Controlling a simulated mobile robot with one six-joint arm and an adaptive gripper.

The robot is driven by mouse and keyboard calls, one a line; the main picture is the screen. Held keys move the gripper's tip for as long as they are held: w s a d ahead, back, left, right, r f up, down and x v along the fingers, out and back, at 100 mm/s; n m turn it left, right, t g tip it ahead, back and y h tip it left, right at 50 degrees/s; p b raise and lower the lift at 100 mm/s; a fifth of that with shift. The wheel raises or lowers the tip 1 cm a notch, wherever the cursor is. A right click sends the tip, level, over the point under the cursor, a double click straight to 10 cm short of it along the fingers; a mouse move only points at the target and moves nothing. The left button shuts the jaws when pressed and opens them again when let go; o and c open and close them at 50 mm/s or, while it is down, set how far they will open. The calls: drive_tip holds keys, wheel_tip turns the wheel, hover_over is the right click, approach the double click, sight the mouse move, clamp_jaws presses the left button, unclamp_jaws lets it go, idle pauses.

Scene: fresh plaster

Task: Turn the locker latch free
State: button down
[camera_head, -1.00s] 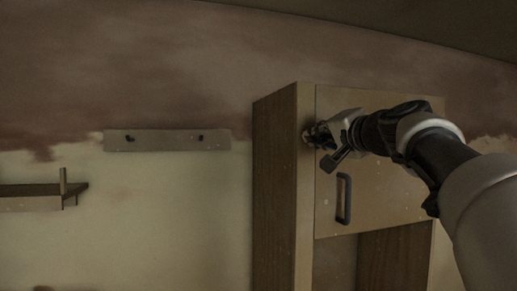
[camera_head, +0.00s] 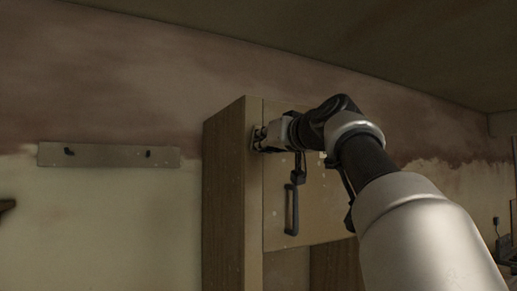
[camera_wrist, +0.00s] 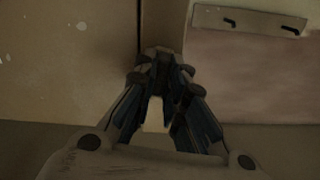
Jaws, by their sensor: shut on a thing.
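The wooden locker (camera_head: 228,200) stands against the wall, and its upper door (camera_head: 325,200) looks closed in the head view. A dark bar handle (camera_head: 291,210) is upright on the door. My gripper (camera_head: 259,138) is at the door's upper left edge, by the front post, above and left of the handle. In the wrist view, my gripper's fingertips (camera_wrist: 161,68) are drawn together on the latch (camera_wrist: 157,51) beside the dark door gap. The fingers hide most of the latch, so its angle cannot be told.
A wall rail (camera_head: 108,155) with two dark hooks is left of the locker; it also shows in the wrist view (camera_wrist: 250,20). Below the door is an open compartment (camera_head: 335,265). The wall between rail and locker is clear.

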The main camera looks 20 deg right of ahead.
drive_tip(key=shift+a+n, duration=0.1)
drive_tip(key=shift+n, duration=0.8)
drive_tip(key=shift+b, duration=0.3)
drive_tip(key=c, duration=1.6)
unclamp_jaws()
drive_tip(key=shift+c, duration=0.2)
drive_tip(key=s, duration=1.2)
drive_tip(key=shift+d, duration=0.2)
drive_tip(key=shift+f, duration=0.1)
